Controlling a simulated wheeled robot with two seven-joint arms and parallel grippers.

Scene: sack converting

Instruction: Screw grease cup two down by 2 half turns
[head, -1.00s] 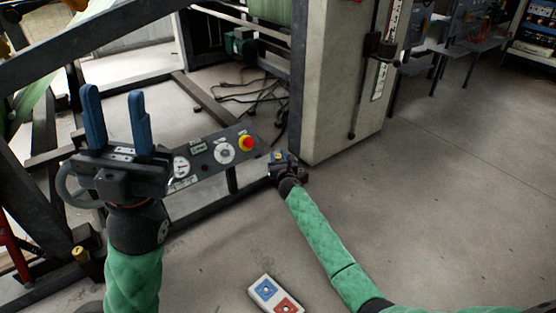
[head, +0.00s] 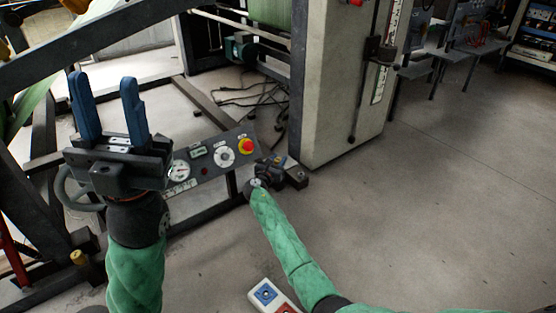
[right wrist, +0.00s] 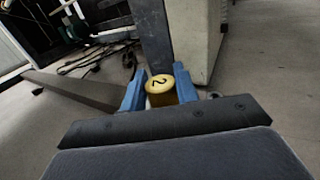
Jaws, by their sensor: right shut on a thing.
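Grease cup two (right wrist: 160,84) is a yellow, brass-coloured cup with a dark "2" on its cap. In the right wrist view it stands between the two blue fingers of my right gripper (right wrist: 160,92), which is shut on it. In the head view my right gripper (head: 282,164) is at the end of the frame beam, right of the control panel; the cup is hard to make out there. My left gripper (head: 108,108) is open and empty, its blue fingers pointing up, in front of the machine frame at the left.
A control panel (head: 210,158) with dials and a red stop button (head: 246,146) is beside the right gripper. A pale column (head: 335,90) stands just behind it. Another brass-coloured cup (head: 78,257) is at lower left. A pendant (head: 270,293) shows at the bottom. The floor at right is clear.

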